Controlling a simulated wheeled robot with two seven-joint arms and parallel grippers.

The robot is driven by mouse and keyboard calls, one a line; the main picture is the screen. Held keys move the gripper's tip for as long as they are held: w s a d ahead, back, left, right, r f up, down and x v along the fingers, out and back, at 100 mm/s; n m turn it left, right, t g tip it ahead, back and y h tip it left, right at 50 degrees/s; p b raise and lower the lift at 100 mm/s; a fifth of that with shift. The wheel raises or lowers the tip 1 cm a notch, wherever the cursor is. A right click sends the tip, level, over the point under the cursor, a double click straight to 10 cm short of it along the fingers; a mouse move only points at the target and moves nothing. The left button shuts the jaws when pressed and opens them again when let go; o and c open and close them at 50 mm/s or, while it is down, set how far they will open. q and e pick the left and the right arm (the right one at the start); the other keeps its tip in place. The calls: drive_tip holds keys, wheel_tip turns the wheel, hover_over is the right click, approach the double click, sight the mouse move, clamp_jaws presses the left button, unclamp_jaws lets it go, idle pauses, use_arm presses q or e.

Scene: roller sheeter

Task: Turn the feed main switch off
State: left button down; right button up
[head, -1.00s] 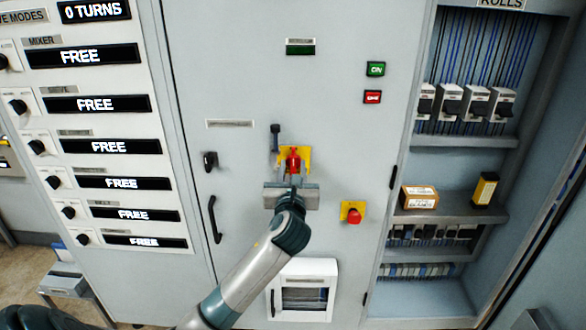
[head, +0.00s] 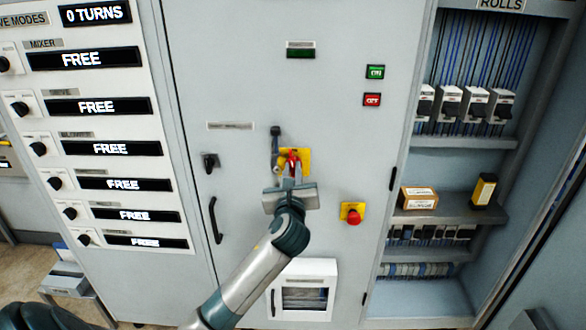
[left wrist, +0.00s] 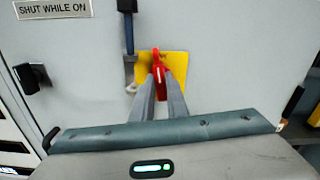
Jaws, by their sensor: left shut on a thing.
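The feed main switch appears as a red handle (head: 294,156) on a yellow plate (head: 304,163), on the grey cabinet door (head: 340,130). It also shows in the left wrist view as a red handle (left wrist: 159,66) with a white mark, on its yellow plate (left wrist: 178,62). My left gripper (head: 292,172) is at the switch with its fingers shut on the red handle. The fingers partly cover the handle and the lower plate. My right gripper is not in view.
A dark hanging piece (head: 275,135) is close left of the switch. A red stop button (head: 354,216) sits on yellow at lower right. A black latch (head: 210,162) and door handle (head: 215,220) are to the left. Open shelves (head: 450,143) are at right.

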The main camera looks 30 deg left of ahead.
use_arm(q)
drive_tip(key=n+p, duration=0.1)
drive_tip(key=n, duration=0.2)
drive_tip(key=shift+a+p, duration=0.1)
drive_tip(key=shift+p, duration=0.25)
drive_tip(key=n+p, duration=0.1)
drive_tip(key=n, duration=0.4)
drive_tip(key=shift+s+f, duration=0.1)
drive_tip(key=n, duration=0.8)
drive_tip(key=shift+a+f, duration=0.15)
drive_tip(key=shift+f, duration=0.05)
drive_tip(key=c, duration=1.7)
unclamp_jaws()
drive_tip(key=shift+c, duration=0.2)
drive_tip(key=shift+s, duration=0.1)
